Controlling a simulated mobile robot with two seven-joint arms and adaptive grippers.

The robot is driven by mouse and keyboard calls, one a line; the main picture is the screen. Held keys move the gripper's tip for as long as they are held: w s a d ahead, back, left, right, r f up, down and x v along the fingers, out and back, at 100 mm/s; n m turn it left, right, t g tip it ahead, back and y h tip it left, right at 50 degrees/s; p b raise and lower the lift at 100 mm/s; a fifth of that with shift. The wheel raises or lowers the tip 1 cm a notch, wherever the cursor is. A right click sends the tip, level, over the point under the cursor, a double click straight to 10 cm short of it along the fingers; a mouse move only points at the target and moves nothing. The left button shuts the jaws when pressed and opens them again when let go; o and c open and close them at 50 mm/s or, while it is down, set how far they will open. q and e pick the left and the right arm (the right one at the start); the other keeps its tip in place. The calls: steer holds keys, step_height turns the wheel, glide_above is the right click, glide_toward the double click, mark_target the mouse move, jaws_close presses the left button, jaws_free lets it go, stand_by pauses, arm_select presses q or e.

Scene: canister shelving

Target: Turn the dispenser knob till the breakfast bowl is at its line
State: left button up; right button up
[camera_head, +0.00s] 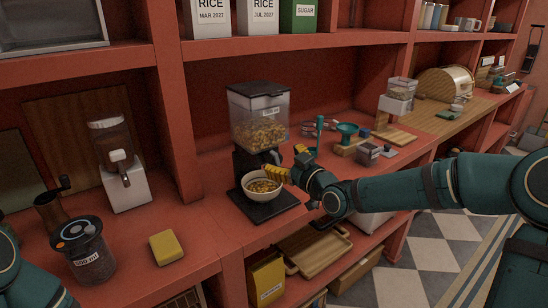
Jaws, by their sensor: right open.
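The dispenser (258,112) has a clear hopper partly filled with flaky cereal, above a dark body on a black base (275,208). The white breakfast bowl (263,198) stands upright on that base, under the outlet, with cereal in it. Its line cannot be made out. My right gripper (281,168), with yellow fingers, is open beside the dispenser's lower front, just above the bowl's right rim. The knob is not clearly visible; the gripper hides that area, and I cannot tell whether the fingers touch it. My left gripper is not in view; only teal arm parts show at lower left.
A yellow block (166,246) and a dark-lidded jar (86,252) stand on the red counter left of the dispenser. A teal funnel (347,134) stands behind my right arm. The counter directly left of the bowl is clear.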

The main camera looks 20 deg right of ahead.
mark_target(276, 156)
steer(key=shift+x, duration=2.3)
steer(key=c, duration=1.3)
steer(key=shift+s, duration=0.1)
steer(key=shift+f, duration=0.1)
